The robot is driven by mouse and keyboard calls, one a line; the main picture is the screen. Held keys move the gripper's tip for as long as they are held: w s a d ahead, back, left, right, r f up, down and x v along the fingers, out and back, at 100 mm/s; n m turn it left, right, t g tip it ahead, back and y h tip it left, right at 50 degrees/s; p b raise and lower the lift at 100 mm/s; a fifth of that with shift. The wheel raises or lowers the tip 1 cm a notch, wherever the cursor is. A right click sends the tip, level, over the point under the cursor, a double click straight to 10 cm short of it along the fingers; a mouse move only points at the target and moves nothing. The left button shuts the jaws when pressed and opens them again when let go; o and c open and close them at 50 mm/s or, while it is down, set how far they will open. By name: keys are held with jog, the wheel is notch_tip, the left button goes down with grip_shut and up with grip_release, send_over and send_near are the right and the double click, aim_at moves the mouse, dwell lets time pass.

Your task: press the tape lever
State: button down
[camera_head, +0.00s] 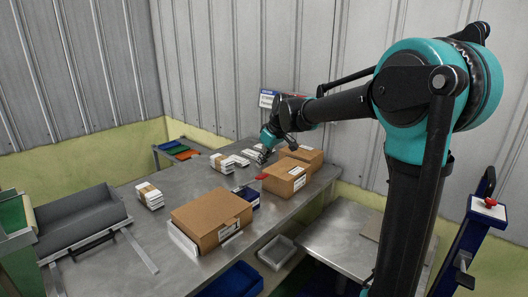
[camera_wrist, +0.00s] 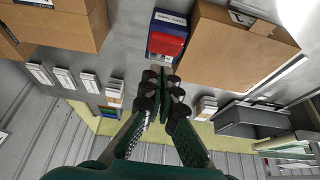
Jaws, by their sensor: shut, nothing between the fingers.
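A small blue box-like unit with a red part, which looks like the tape device and its lever, stands on the metal table among the cardboard boxes. In the head view the blue body (camera_head: 247,198) is partly hidden by the boxes, and the red part (camera_head: 262,177) shows above it. In the wrist view the red part (camera_wrist: 166,47) sits against the blue body (camera_wrist: 169,21), just beyond my fingertips. My gripper (camera_head: 264,153) is shut and empty, above the table behind the red part. In the wrist view my gripper (camera_wrist: 163,77) appears apart from the red part.
A large cardboard box (camera_head: 212,215) lies in front of the blue unit; another box (camera_head: 287,178) stands close on its right. White wrapped stacks (camera_head: 149,195) lie on the table (camera_head: 120,265). A grey tray (camera_head: 80,217) is at left. Bare table lies left of the large box.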

aim_at(262, 175)
jog(key=shift+s+d+f, duration=0.15)
jog(key=shift+d+f, duration=0.05)
jog(key=shift+f, duration=0.4)
jog(key=shift+s+d+f, duration=0.15)
jog(key=shift+f, duration=0.45)
jog(key=shift+d, duration=0.1)
jog(key=shift+s+d+f, duration=0.2)
jog(key=shift+d+f, duration=0.05)
jog(key=shift+f, duration=0.05)
jog(key=s+d+f+t+y, duration=0.3)
jog(key=f+y, duration=0.1)
jog(key=f, duration=0.5)
jog(key=shift+d+f+t+y, duration=0.2)
jog(key=shift+d+t+y, duration=0.2)
jog(key=shift+s+f, duration=0.1)
jog(key=shift+s, duration=0.1)
